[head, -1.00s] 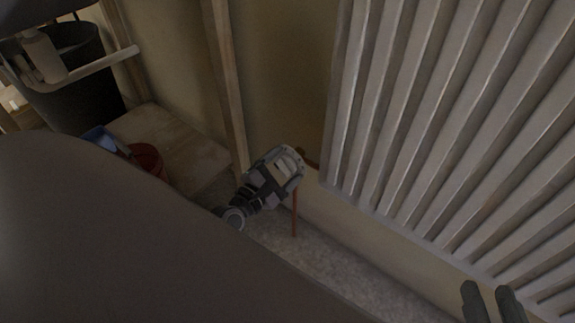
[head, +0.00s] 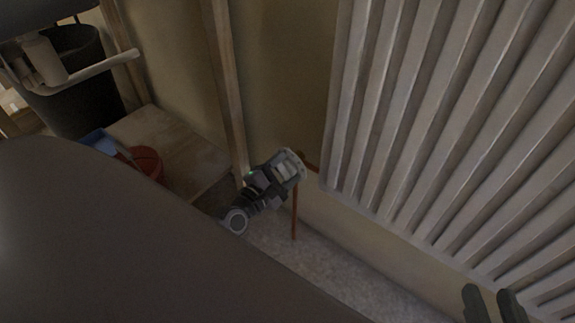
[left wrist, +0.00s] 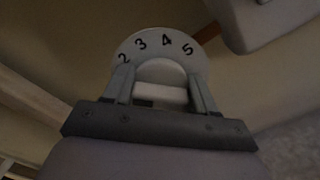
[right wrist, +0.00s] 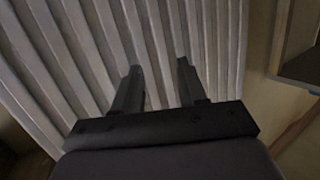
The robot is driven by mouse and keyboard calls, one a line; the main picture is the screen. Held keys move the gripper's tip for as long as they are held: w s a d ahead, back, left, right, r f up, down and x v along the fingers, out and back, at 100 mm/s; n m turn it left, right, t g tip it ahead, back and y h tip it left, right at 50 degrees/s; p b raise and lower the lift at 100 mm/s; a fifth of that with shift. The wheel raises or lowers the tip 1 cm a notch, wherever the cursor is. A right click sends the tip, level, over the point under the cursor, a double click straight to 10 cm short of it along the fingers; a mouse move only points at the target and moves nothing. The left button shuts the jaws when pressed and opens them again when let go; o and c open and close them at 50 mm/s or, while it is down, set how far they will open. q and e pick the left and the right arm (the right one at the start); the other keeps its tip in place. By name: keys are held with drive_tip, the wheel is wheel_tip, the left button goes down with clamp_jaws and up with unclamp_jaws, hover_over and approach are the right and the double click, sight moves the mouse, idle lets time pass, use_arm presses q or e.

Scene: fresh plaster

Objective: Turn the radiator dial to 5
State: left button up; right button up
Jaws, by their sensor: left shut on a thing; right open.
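The radiator dial is a pale round disc (left wrist: 160,50) with the numbers 2, 3, 4 and 5 along its visible upper arc in the left wrist view. The top centre falls between 3 and 4. No pointer mark can be made out. My left gripper (head: 291,166) is at the dial by the radiator's lower left corner, shut on its pale raised grip (left wrist: 160,93), with one finger on each side. The white ribbed radiator (head: 430,120) hangs on the wall. My right gripper (head: 495,302) is open and empty in front of it; its parted fingers show in the right wrist view (right wrist: 158,82).
A copper-coloured pipe (head: 295,215) runs down below the dial. A wooden post (head: 228,90) stands left of it. A low wooden surface (head: 185,150), a red pot (head: 148,162), a blue item (head: 98,140) and a black bin (head: 85,100) are further left.

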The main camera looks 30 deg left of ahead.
use_arm(q)
drive_tip(key=shift+r+m+p, duration=0.1)
drive_tip(key=shift+m+p, duration=0.35)
drive_tip(key=shift+m, duration=0.65)
drive_tip(key=m+p, duration=0.1)
drive_tip(key=m, duration=0.3)
drive_tip(key=shift+p, duration=0.35)
drive_tip(key=shift+m+p, duration=0.35)
drive_tip(key=shift+m, duration=0.85)
drive_tip(key=shift+m+p, duration=0.4)
drive_tip(key=shift+m, duration=0.5)
drive_tip(key=shift+m+p, duration=0.3)
drive_tip(key=shift+m, duration=0.5)
drive_tip(key=m+p, duration=0.1)
drive_tip(key=m, duration=0.2)
drive_tip(key=shift+m, duration=0.4)
drive_tip(key=shift+m+p, duration=0.3)
drive_tip(key=shift+m, duration=0.6)
drive_tip(key=shift+m+p, duration=0.4)
drive_tip(key=shift+m, duration=0.5)
drive_tip(key=m, duration=0.2)
drive_tip(key=shift+m+p, duration=0.3)
drive_tip(key=shift+m, duration=0.6)
use_arm(e)
drive_tip(key=a+m+g, duration=0.1)
drive_tip(key=a+g, duration=0.1)
drive_tip(key=shift+w+a+m+g, duration=0.15)
drive_tip(key=shift+w+m+g, duration=0.15)
drive_tip(key=shift+w+m, duration=0.1)
